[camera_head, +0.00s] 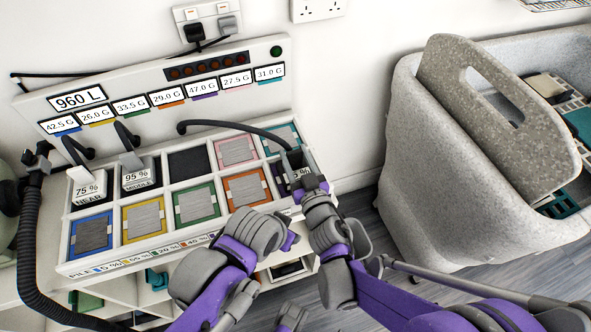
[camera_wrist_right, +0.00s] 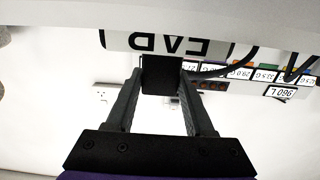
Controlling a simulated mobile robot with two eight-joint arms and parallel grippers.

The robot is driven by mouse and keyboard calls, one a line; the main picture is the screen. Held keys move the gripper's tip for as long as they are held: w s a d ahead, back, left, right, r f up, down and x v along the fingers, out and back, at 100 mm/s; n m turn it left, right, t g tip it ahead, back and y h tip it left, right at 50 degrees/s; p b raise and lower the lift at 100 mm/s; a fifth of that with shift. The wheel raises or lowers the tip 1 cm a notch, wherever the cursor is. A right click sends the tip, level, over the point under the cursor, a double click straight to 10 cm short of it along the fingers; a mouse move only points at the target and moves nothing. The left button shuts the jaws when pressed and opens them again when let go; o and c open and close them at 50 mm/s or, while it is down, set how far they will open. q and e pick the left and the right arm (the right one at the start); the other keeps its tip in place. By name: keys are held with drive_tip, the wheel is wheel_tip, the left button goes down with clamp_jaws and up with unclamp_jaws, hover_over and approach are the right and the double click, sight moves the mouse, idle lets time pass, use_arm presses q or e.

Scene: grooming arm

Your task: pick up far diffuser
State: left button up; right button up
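The far diffuser (camera_head: 296,166) is a small dark-handled head with a white percent label, partly hidden by my right arm. It is over the purple-framed compartment at the right end of the front row, and a black cable runs to it. My right gripper (camera_head: 308,183) is at its handle. In the right wrist view the two fingers (camera_wrist_right: 162,88) flank the black handle (camera_wrist_right: 162,73) closely on both sides and look shut on it. Its large-lettered white label (camera_wrist_right: 180,41) shows upside down. My left arm is at bottom centre; its fingers do not show.
Two other diffusers, near (camera_head: 90,186) and middle (camera_head: 139,174), stand at the back left of the compartment tray (camera_head: 68,228). Coloured pads fill several compartments. A grey speckled bin (camera_head: 440,200) stands right. A labelled panel (camera_head: 150,75) rises behind. Both my arms crowd the tray's front right.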

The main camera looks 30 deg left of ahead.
clamp_jaws()
idle(0.3)
